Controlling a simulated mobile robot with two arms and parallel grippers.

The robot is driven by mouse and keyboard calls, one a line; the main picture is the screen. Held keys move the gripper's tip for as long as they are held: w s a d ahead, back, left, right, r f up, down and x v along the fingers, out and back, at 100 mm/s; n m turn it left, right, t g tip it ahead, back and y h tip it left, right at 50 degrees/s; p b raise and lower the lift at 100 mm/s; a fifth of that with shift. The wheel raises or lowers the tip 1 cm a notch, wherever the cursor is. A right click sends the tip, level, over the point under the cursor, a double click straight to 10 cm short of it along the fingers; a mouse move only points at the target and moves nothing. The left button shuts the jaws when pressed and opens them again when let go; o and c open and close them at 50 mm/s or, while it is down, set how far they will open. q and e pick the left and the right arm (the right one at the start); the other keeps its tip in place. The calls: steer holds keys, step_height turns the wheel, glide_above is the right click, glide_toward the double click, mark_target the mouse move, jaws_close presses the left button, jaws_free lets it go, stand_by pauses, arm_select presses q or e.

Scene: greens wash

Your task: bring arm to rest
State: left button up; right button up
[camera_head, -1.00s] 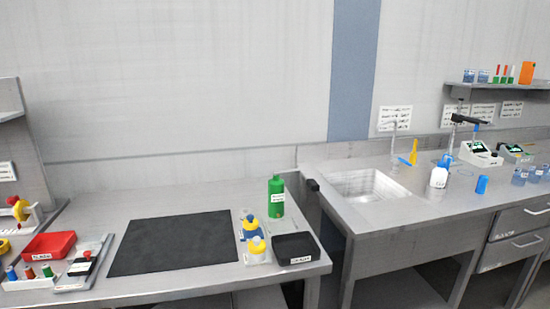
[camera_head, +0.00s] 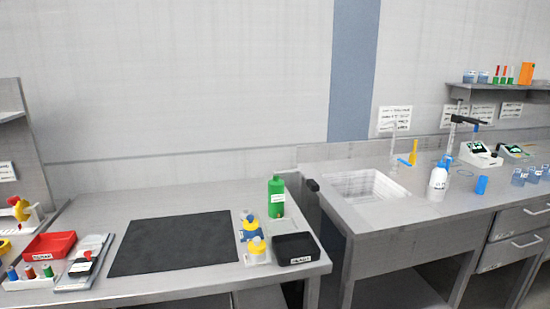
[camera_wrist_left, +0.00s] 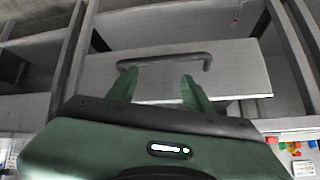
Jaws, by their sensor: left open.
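My left gripper (camera_wrist_left: 160,88) shows in the left wrist view, with its two green fingers spread apart and nothing between them. Past the fingertips is a grey drawer front (camera_wrist_left: 240,75) with a dark bar handle (camera_wrist_left: 165,60). The fingers appear just short of the handle in the picture; I cannot tell the distance or whether they touch it. Neither arm shows in the head view. My right gripper is in no view.
The left bench holds a black mat (camera_head: 172,243), red tray (camera_head: 49,246), green bottle (camera_head: 276,196) and black bin (camera_head: 295,248). A sink (camera_head: 368,187) is at right, with a white bottle (camera_head: 438,178) and blue cup (camera_head: 481,185) beyond. The mat is clear.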

arm_select(q)
steer(key=s+f+g+h, duration=0.1)
steer(key=s+f+g, duration=0.4)
steer(key=s, duration=0.6)
step_height(320, 180, down, 26)
steer(key=s+m+g, duration=0.1)
steer(key=s+g, duration=0.1)
steer(key=s+a+f, duration=0.2)
steer(key=s+f, duration=1.5)
steer(key=shift+a+g, duration=0.2)
steer(key=shift+g, duration=0.2)
